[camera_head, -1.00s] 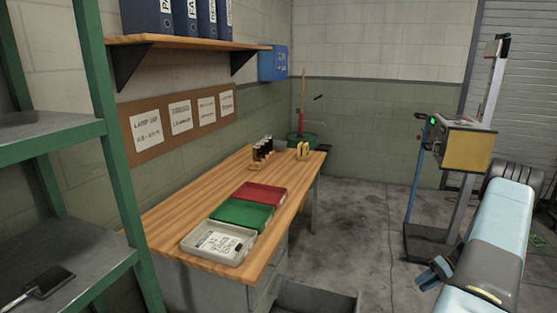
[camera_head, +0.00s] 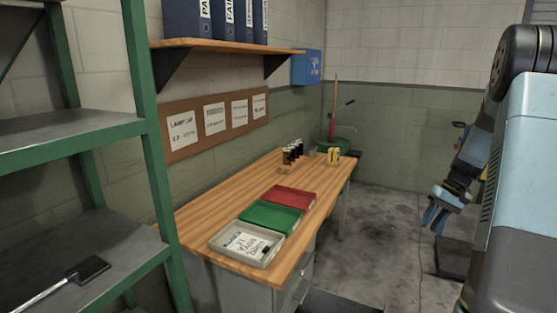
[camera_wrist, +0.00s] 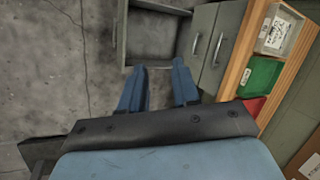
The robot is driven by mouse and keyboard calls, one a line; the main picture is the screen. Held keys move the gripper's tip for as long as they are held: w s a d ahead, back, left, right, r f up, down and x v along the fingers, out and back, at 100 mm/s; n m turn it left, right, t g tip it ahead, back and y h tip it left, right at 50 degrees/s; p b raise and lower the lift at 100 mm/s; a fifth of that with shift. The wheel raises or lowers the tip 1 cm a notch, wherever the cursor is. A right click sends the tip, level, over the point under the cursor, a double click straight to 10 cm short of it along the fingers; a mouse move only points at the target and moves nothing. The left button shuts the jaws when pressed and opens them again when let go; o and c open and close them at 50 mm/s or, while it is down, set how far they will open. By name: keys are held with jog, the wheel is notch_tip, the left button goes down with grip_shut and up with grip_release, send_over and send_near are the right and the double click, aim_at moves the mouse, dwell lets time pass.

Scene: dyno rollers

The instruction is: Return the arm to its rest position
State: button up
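My arm (camera_head: 520,170), light blue and dark grey, fills the right side of the head view, folded up close to the camera. My gripper (camera_head: 432,222) hangs below it with its blue fingers pointing down, to the right of the workbench and apart from it. In the wrist view its two blue fingers (camera_wrist: 160,72) are spread, with only bare floor and part of the drawer showing between and beyond them. It holds nothing.
The wooden workbench (camera_head: 225,205) carries a grey tray (camera_head: 270,262), green tray (camera_head: 270,217) and red tray (camera_head: 290,197). An open grey drawer (camera_wrist: 130,50) juts from the cabinet. A green shelf rack (camera_head: 150,150) stands at left. The concrete floor (camera_head: 390,230) is clear mid-view.

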jog(key=s+a+r+t+h, duration=0.1)
jog(key=s+a+r+h, duration=0.1)
jog(key=s+a+r, duration=0.45)
jog(key=s+a+r+t+h, duration=0.15)
jog(key=s+a+r, duration=0.25)
jog(key=a+r, duration=0.55)
jog(key=s+a+r+t, duration=0.2)
jog(key=s+a, duration=0.2)
jog(key=s, duration=0.4)
jog(key=s+a+r+n+t+h, duration=0.1)
jog(key=s+a+r+t, duration=0.1)
jog(key=s, duration=0.7)
jog(key=shift+s+a+r, duration=0.25)
jog(key=shift+a+r, duration=0.2)
jog(key=shift+a, duration=0.6)
jog(key=shift+a+h, duration=0.1)
jog(key=shift+h, duration=0.15)
